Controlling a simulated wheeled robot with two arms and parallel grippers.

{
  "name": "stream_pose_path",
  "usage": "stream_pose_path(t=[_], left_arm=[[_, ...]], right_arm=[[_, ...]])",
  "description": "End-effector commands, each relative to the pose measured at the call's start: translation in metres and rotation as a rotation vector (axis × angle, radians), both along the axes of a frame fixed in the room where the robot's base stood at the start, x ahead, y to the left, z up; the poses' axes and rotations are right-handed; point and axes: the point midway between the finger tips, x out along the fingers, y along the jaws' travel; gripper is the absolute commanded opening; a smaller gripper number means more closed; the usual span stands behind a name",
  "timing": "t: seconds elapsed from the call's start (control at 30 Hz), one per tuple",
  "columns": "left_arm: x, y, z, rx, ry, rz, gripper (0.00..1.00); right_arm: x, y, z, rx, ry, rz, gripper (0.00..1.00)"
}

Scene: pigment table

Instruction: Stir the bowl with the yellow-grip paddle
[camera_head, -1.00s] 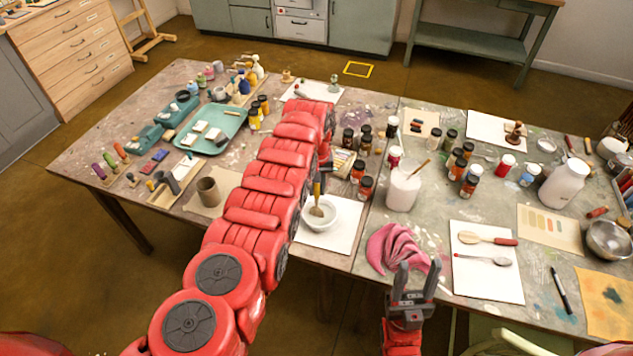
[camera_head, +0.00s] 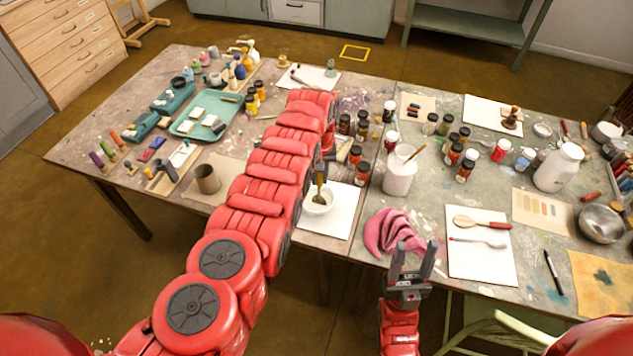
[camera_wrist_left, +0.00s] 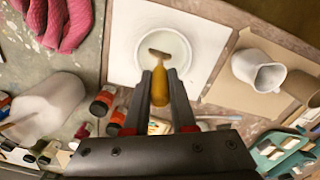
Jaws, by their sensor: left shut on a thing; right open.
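The white bowl (camera_head: 316,203) sits on a white sheet (camera_head: 341,218) near the front edge of the table. The yellow-grip paddle (camera_head: 320,185) stands upright with its flat head down in the bowl. My left gripper (camera_head: 321,168) is above the bowl, mostly hidden by its own arm. In the left wrist view the gripper (camera_wrist_left: 159,88) is shut on the yellow grip of the paddle (camera_wrist_left: 159,98), and the paddle head shows inside the bowl (camera_wrist_left: 185,62). My right gripper (camera_head: 413,262) is open and empty at the table's front edge.
A pink cloth (camera_head: 396,232) lies right of the bowl, near my right gripper. A white pot (camera_head: 399,176) with a stick in it and several dark-lidded jars (camera_head: 355,154) stand behind. A brown cup (camera_head: 208,179) stands left of my left arm.

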Motion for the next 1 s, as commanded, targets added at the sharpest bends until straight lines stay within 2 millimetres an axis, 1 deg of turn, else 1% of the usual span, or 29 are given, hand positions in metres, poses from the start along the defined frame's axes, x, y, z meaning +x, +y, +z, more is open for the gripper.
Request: stream_pose_path(t=[0.03, 0.13, 0.2, 0.33, 0.67, 0.73, 0.83, 1.0], left_arm=[[0.001, -0.002, -0.005, -0.001, -0.003, -0.001, 0.0], [0.002, -0.005, -0.005, 0.0, -0.002, -0.001, 0.0], [0.002, -0.007, -0.004, 0.001, -0.001, 0.0, 0.0], [0.002, -0.006, -0.001, 0.002, 0.001, 0.001, 0.0], [0.012, 0.018, 0.0, 0.001, -0.001, 0.002, 0.0], [0.012, 0.019, 0.002, 0.001, -0.001, 0.001, 0.0], [0.011, 0.019, 0.005, 0.001, 0.001, 0.0, 0.0], [0.008, 0.017, 0.008, 0.001, 0.002, 0.0, 0.0]], right_arm=[[0.0, 0.0, -0.012, 0.0, 0.0, 0.0, 0.5], [0.0, 0.0, -0.022, 0.0, 0.0, 0.0, 0.5], [0.0, 0.0, -0.026, 0.0, 0.0, 0.0, 0.5], [0.0, 0.0, -0.027, 0.0, 0.0, 0.0, 0.5], [0.0, 0.0, -0.044, 0.0, 0.0, 0.0, 0.5], [0.0, 0.0, -0.043, 0.0, 0.0, 0.0, 0.5], [0.0, 0.0, -0.036, 0.0, 0.0, 0.0, 0.5], [0.0, 0.0, -0.017, 0.0, 0.0, 0.0, 0.5]])
